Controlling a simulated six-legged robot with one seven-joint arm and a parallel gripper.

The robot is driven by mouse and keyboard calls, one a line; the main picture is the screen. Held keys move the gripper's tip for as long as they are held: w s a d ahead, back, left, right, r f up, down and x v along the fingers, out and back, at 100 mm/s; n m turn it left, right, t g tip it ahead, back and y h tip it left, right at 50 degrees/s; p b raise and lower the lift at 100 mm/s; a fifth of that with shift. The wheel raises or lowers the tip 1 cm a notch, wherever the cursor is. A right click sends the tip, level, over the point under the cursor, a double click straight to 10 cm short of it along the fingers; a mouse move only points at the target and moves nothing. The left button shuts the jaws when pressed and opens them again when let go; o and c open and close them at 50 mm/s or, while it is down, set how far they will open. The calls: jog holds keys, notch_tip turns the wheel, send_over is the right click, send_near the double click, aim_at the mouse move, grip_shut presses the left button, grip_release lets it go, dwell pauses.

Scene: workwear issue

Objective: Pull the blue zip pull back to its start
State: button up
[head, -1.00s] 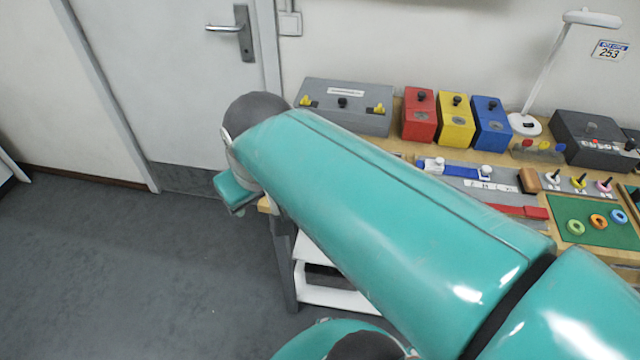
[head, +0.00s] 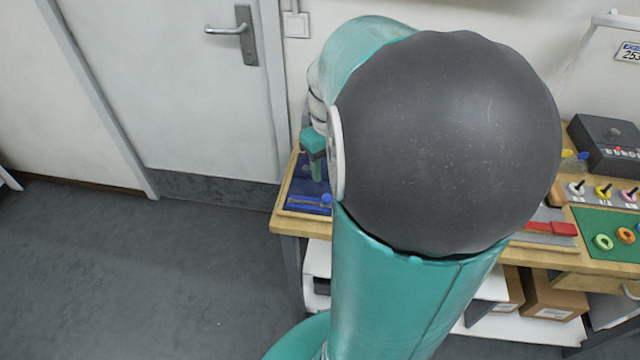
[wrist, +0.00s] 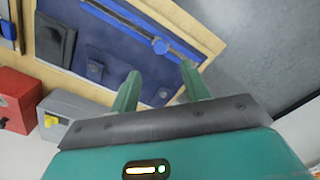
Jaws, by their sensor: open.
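The blue zip pull (wrist: 160,46) is a round knob on a blue and grey zip track (wrist: 130,22) across a dark blue panel in a wooden frame (wrist: 52,80). In the head view the pull (head: 326,199) shows near the panel's front right, beside my arm. My gripper (wrist: 160,72) is open and empty. In the wrist view its two fingertips point toward the zip, with the pull beyond the gap between them and apart from both. In the head view one teal finger (head: 317,168) shows above the panel; the rest is hidden by my arm.
A red box (wrist: 14,100) and a grey box with a yellow part (wrist: 68,116) stand beside the panel. A green mat (head: 603,228) with coloured rings lies at the bench's right. Open floor (head: 150,270) lies left of the bench. My arm hides the bench's middle.

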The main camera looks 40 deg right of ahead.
aim_at(327, 201)
notch_tip(327, 201, down, 9)
jog(key=shift+f, duration=0.15)
grip_shut()
